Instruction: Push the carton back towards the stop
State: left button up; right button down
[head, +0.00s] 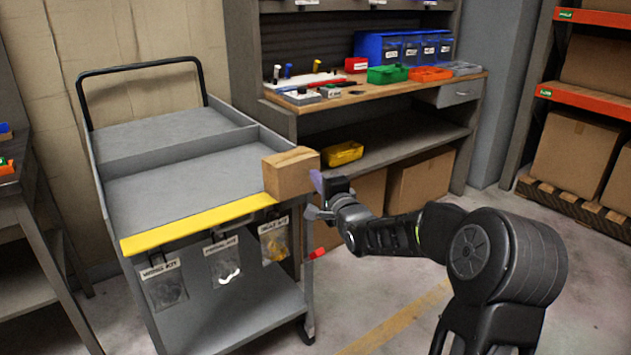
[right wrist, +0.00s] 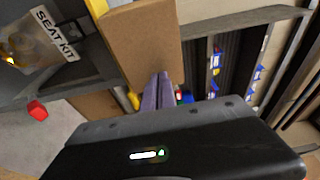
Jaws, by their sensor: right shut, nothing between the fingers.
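The carton (head: 291,173) is a plain brown box at the right front corner of the grey cart's top tray (head: 170,190), partly over the side rim. It shows large in the right wrist view (right wrist: 141,45). A raised divider (head: 185,147) crosses the tray farther back; I cannot tell whether it is the stop. My right gripper (head: 316,181) is shut and empty, its purple fingertips at the carton's right side. In the right wrist view the fingers (right wrist: 162,90) reach the carton's lower edge; whether they touch is unclear. My left gripper is out of view.
A yellow strip (head: 195,226) marks the cart's front edge, with kit bags hanging below. A workbench (head: 345,103) with coloured bins stands behind to the right. A yellow bin (head: 343,153) sits on its lower shelf. The tray left of the carton is clear.

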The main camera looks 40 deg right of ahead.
aim_at(296, 179)
jog(key=shift+w+a, duration=0.15)
jog(key=shift+w, duration=0.1)
jog(key=w+a+b, duration=0.2)
jog(key=w, duration=0.1)
jog(key=w+a, duration=0.1)
jog(key=w, duration=0.1)
jog(key=shift+f+b, duration=0.25)
jog(key=shift+b, duration=0.15)
jog(key=w+a, duration=0.1)
jog(key=w, duration=0.2)
jog(key=w+a, duration=0.1)
jog(key=shift+w+a+r+b, duration=0.25)
jog(key=shift+w+a+b, duration=0.1)
